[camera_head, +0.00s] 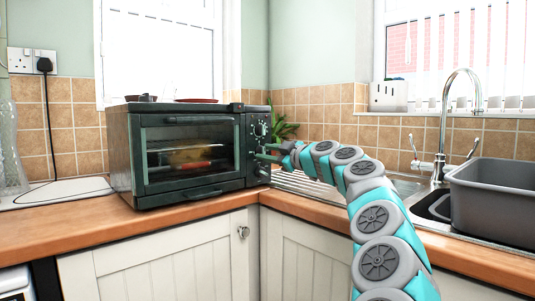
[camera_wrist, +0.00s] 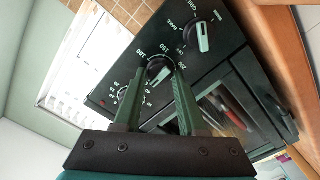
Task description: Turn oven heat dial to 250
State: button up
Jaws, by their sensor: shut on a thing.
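The black toaster oven (camera_head: 190,150) stands on the worktop, its control panel on its right side facing my arm. In the wrist view the heat dial (camera_wrist: 158,70) is the middle knob, with 100 and 200 legible among the numbers around it. My gripper (camera_wrist: 159,74) has one green finger on each side of this dial and is shut on it. Which number its pointer marks is not clear. In the head view my gripper (camera_head: 271,153) reaches the panel from the right and hides part of the middle knob.
A mode dial (camera_wrist: 203,36) and a timer dial (camera_wrist: 128,98) sit either side of the heat dial, the timer partly hidden by a finger. The oven door (camera_head: 190,155) is closed with food inside. A sink tap (camera_head: 443,130) and grey basin (camera_head: 495,200) stand at right.

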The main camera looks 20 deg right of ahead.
grip_shut()
jog(key=shift+f+b, duration=0.2)
jog(key=shift+b, duration=0.2)
